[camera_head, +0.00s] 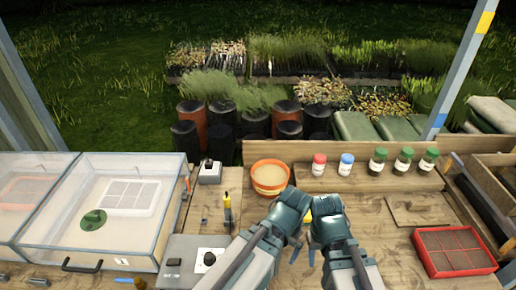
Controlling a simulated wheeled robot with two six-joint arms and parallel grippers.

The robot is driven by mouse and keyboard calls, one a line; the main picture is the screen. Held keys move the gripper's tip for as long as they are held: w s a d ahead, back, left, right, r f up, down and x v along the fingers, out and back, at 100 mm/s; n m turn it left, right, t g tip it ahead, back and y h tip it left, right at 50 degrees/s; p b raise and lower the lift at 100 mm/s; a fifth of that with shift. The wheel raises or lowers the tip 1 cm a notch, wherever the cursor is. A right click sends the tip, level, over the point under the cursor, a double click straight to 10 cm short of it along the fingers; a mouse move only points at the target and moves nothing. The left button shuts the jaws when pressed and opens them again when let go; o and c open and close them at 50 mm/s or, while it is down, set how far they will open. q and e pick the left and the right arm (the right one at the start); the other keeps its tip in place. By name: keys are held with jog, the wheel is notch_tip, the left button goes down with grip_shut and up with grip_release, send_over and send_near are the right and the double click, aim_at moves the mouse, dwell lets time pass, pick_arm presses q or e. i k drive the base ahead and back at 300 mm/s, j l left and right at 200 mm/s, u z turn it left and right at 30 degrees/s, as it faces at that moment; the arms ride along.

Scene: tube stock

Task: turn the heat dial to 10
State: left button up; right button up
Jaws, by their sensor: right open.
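A dark knob (209,258) sits on a pale plate on the grey control panel (183,252) at the front, left of my arms. A dark switch (173,263) is beside it. A smaller white box (210,172) with a black knob stands farther back. I cannot tell which knob is the heat dial, and no scale numbers are readable. My left gripper (290,212) and right gripper (326,222) are close together mid-bench, right of the panel and apart from both knobs. The right one is open; the left one's fingers are not clear.
Clear-walled propagator boxes (169,227) fill the left. An orange pot (270,178) stands behind my grippers. A red-capped bottle (318,165), a blue-capped bottle (346,165) and several green-capped jars (403,161) line the back. A red tray (420,256) lies at right.

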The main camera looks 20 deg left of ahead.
aim_at(209, 259)
jog(key=k+j+u, duration=0.1)
jog(key=u, duration=0.4)
jog(key=j+u, duration=0.3)
jog(key=u, duration=0.2)
jog(key=k+z, duration=0.15)
jog(key=i+j, duration=0.05)
